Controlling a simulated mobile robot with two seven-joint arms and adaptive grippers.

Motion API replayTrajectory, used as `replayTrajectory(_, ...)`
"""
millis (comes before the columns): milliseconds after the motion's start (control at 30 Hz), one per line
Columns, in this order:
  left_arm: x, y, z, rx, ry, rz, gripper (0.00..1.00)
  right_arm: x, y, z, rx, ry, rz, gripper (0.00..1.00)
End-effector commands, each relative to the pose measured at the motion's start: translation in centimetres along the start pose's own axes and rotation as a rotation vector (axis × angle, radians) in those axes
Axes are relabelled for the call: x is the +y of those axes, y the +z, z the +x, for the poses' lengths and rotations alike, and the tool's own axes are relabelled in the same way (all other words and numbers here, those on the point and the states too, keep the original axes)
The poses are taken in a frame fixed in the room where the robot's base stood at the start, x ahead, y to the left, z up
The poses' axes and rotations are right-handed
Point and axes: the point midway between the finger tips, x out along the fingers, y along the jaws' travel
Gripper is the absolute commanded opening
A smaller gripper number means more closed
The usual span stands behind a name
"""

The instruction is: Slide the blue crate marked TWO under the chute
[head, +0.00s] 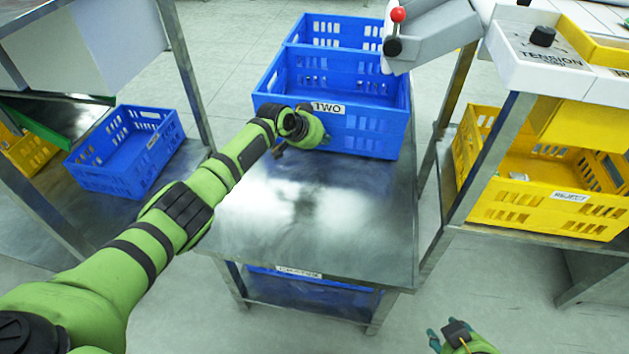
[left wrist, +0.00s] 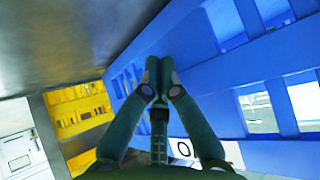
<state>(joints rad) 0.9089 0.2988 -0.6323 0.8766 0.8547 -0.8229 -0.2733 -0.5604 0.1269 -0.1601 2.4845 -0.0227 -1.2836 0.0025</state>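The blue crate marked TWO (head: 378,124) stands on the metal table (head: 300,215), its white label facing me. A grey chute (head: 437,40) with a red knob hangs above and right of the crate's back part. My left gripper (head: 308,138) is at the crate's front wall, just below the label. In the left wrist view its fingertips (left wrist: 159,82) are together, with nothing between them, against or very close to the blue wall (left wrist: 225,85); contact is hard to tell. My right gripper (head: 446,336) is low at the bottom edge, partly cut off, fingers apart and empty.
Another blue crate (head: 331,27) stands directly behind. A yellow REJECT crate (head: 540,207) is on the right bench, under a TENSION panel (head: 545,62). A blue crate (head: 122,165) sits on the left shelf. The table's front is bare; another blue crate lies below it.

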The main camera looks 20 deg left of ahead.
Motion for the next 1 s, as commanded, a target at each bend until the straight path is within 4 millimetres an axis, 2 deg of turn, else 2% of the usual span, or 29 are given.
replayTrajectory(533,-0.1,-0.2,0.0,0.004,-0.002,0.001,0.00,0.0,0.1,0.1,0.000,0.000,0.000,0.40)
replayTrajectory(1000,0.4,0.3,-0.6,0.002,-0.001,0.000,0.00,0.1,-1.0,-1.4,0.000,0.000,0.000,0.40)
